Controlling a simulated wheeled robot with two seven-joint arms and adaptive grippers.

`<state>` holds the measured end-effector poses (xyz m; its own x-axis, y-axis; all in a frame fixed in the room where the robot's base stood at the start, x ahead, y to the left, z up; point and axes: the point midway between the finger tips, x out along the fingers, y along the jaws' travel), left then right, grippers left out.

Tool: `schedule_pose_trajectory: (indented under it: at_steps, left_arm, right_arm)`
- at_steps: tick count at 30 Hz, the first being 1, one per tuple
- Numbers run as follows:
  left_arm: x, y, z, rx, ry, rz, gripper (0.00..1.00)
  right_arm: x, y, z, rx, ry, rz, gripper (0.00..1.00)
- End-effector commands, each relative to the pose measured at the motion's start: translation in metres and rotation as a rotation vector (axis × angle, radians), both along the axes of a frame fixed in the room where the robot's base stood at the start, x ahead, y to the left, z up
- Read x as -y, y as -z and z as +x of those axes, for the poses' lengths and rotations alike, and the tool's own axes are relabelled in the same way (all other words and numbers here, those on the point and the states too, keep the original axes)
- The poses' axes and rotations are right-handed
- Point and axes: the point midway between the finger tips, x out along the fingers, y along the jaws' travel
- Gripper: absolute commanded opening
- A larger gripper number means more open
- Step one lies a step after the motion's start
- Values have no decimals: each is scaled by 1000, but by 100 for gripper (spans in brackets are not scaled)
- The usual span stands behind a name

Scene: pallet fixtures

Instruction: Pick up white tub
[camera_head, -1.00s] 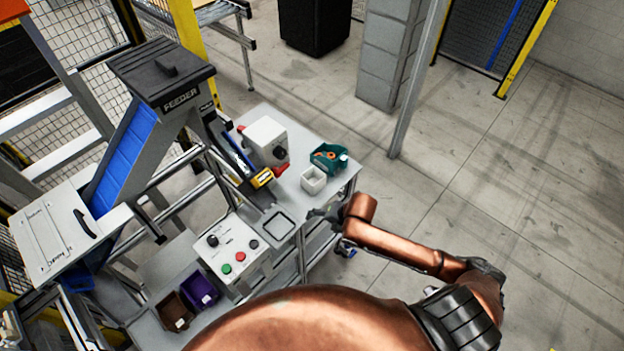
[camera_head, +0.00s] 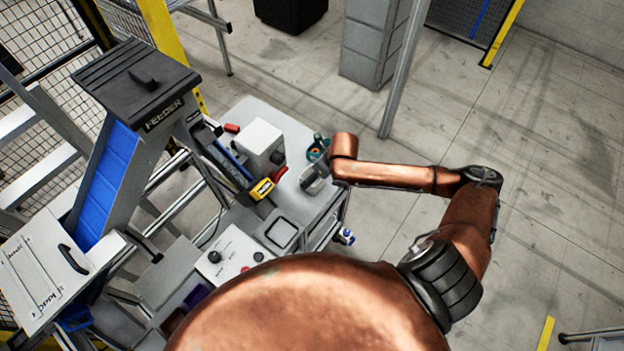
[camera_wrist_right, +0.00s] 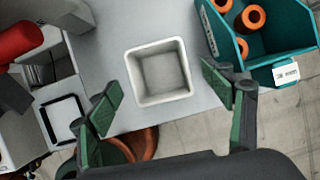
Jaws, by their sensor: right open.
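The white tub (camera_wrist_right: 160,72) is a small, square, open-topped container. In the right wrist view it stands upright and empty on the grey bench top. My right gripper (camera_wrist_right: 166,95) is open, its two green-padded fingers spread to the left and right of the tub's near side. The fingers are apart from the tub in the picture; the height between them cannot be told. In the head view my right gripper (camera_head: 315,176) is over the bench's right part and mostly hides the tub. My left gripper is not in view.
A teal bin (camera_wrist_right: 264,50) with orange rings stands right of the tub, close to the right finger. A white box (camera_head: 259,143) with a dark knob, the feeder chute (camera_head: 108,180) and a button panel (camera_head: 228,252) are to the left. Open floor lies right.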

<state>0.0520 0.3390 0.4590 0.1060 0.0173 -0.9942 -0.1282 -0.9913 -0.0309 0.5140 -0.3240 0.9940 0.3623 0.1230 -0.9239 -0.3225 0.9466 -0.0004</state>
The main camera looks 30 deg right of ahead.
Motion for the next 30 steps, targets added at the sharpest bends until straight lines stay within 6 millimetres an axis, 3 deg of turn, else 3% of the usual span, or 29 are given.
schedule_pose_trajectory:
  at_steps: [3,6,12,20,30]
  left_arm:
    - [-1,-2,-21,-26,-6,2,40]
    - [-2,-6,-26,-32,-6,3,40]
    - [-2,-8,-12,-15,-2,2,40]
    - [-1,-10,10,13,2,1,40]
    - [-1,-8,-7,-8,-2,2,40]
  right_arm:
    - [-2,13,2,-3,1,4,74]
    - [-2,28,3,-3,2,5,74]
    - [-3,50,10,1,2,1,74]
    - [-2,53,11,2,2,0,74]
    - [-2,52,11,1,4,0,51]
